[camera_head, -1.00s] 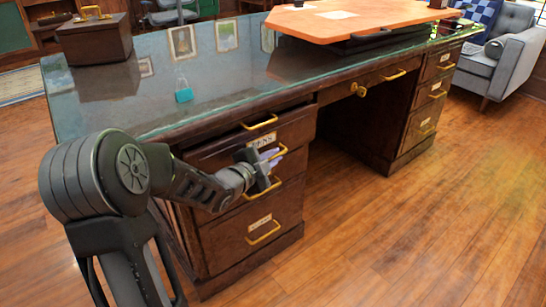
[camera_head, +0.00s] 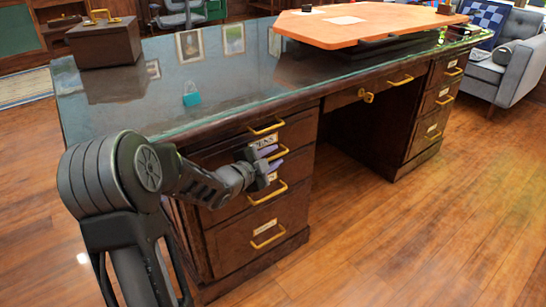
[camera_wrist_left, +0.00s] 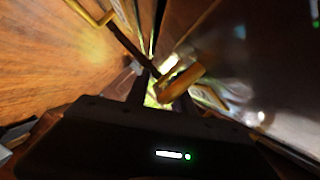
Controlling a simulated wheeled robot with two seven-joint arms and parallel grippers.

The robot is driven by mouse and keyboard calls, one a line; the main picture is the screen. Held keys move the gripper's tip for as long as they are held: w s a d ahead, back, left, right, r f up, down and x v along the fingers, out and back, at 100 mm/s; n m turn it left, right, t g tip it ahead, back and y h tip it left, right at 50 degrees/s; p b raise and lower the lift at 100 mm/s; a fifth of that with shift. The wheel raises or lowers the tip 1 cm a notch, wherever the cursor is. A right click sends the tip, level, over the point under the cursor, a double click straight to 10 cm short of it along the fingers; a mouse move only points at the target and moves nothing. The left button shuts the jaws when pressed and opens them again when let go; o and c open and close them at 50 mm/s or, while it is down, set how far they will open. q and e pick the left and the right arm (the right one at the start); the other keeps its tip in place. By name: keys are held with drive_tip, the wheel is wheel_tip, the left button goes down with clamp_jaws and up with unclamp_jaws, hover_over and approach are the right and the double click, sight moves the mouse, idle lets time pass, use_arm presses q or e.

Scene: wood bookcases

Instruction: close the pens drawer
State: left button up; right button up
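The pens drawer (camera_head: 231,156), with a "PENS" label, is in the left pedestal of the dark wooden desk. Its brass handle (camera_head: 278,153) sits below the label. The drawer front seems to stand slightly out, with a dark gap above it. My left gripper (camera_head: 270,165) is at the drawer front, just below the handle, with its fingers apart. I cannot tell whether it touches the front. The left wrist view is blurred and close, with a brass bar (camera_wrist_left: 181,82) near the fingers. My right gripper is not in view.
Drawers with brass handles (camera_head: 267,194) lie below the pens drawer. Another brass handle (camera_head: 267,127) is above it. The glass desktop (camera_head: 150,105) overhangs the front. A wooden box (camera_head: 105,44) and an orange board (camera_head: 375,25) stand on top. The floor in front is clear.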

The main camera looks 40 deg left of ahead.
use_arm(q)
drive_tip(key=shift+s+r, duration=0.1)
idle(0.3)
drive_tip(key=p+v, duration=0.2)
drive_tip(key=v, duration=0.5)
drive_tip(key=shift+s, duration=0.35)
